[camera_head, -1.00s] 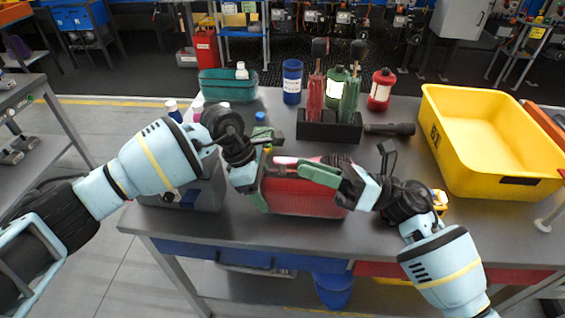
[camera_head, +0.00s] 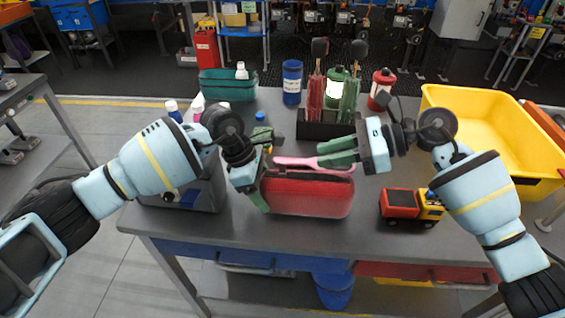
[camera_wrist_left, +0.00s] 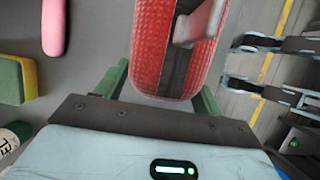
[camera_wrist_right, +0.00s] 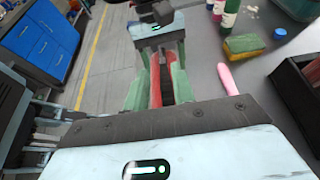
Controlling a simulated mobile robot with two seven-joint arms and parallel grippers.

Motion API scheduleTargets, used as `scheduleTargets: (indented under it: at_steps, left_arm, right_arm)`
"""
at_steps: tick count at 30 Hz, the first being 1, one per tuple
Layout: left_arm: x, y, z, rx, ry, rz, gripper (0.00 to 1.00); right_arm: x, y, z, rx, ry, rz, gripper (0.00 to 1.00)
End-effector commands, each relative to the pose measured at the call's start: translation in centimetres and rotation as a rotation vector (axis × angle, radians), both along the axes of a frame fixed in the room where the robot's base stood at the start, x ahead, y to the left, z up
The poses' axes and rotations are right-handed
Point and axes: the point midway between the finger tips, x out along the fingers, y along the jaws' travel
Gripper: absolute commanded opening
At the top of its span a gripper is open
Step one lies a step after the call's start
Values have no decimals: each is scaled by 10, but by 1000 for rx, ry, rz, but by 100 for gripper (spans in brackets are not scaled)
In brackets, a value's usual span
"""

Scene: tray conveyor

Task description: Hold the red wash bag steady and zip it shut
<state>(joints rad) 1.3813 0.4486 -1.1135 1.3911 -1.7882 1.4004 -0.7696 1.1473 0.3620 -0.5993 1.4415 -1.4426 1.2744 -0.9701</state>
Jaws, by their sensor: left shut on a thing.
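The red wash bag (camera_head: 310,202) stands on the grey table in front of me, with a dark strip along its top. My left gripper (camera_head: 263,188) is shut on its left end; in the left wrist view its fingers sit on both sides of the bag (camera_wrist_left: 148,50). A grey tab (camera_wrist_left: 196,24) shows against the bag there, perhaps the zip pull. My right gripper (camera_head: 324,156) is open over the bag's top right part, fingers pointing left. In the right wrist view the bag (camera_wrist_right: 157,82) shows between its spread fingers. I cannot tell how far the zip is closed.
A pink object (camera_wrist_right: 228,80) lies behind the bag. A toy truck (camera_head: 408,206) stands to its right. Behind are a black holder (camera_head: 315,131) with brushes, bottles, and a yellow sponge (camera_wrist_right: 241,45). A large yellow bin (camera_head: 470,170) fills the right side.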

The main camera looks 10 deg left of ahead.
Motion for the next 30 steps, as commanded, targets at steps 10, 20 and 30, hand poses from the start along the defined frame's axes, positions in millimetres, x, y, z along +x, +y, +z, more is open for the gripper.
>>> scheduleTargets:
  at_steps: [10,20,30]
  left_arm:
    - [0,0,0,0,0,0,34]
    - [0,0,0,0,0,0,34]
    - [0,0,0,0,0,0,34]
  right_arm:
    - [-1,60,-24,3,3,2,25]
    - [-1,94,-39,2,2,0,25]
    - [-1,97,-40,1,1,1,25]
